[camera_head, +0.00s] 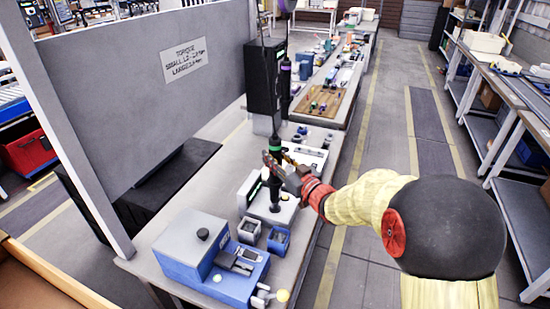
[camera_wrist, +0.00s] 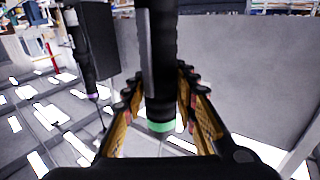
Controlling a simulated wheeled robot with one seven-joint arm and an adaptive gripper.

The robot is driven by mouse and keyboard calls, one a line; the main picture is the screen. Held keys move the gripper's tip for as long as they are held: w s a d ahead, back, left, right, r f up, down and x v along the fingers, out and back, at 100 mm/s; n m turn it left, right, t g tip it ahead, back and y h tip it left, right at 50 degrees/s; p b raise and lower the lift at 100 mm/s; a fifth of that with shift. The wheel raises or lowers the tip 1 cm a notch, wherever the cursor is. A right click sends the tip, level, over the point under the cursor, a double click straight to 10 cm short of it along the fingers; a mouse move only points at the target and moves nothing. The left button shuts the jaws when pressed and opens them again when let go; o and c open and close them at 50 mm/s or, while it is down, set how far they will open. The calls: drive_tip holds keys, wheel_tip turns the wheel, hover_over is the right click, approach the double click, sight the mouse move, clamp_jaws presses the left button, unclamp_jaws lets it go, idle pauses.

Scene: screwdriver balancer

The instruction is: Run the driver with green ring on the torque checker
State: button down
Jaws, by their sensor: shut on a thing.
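The driver with the green ring (camera_head: 275,152) is black and stands roughly upright above the near bench. My gripper (camera_head: 283,172) is shut on it, with a finger on each side of the body. In the wrist view the driver's dark body (camera_wrist: 160,60) fills the middle between my fingers (camera_wrist: 163,108), and its green ring shows low between them. Its lower end is over a light-coloured device (camera_head: 287,212) with a dark round part on top. I cannot tell whether the tip touches it, or whether this device is the torque checker.
A second driver with a purple ring (camera_head: 286,78) hangs farther back; it also shows at left in the wrist view (camera_wrist: 83,55). A blue machine (camera_head: 203,245) and small bins (camera_head: 279,239) stand at the bench front. A grey panel (camera_head: 140,90) bounds the left; the aisle right is clear.

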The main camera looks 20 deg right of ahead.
sight(279, 147)
drive_tip(key=shift+s+f, duration=0.1)
drive_tip(key=shift+f, duration=0.5)
drive_tip(key=shift+r, duration=0.1)
idle(0.3)
drive_tip(key=shift+r+p, duration=1.8)
drive_tip(key=shift+r, duration=1.35)
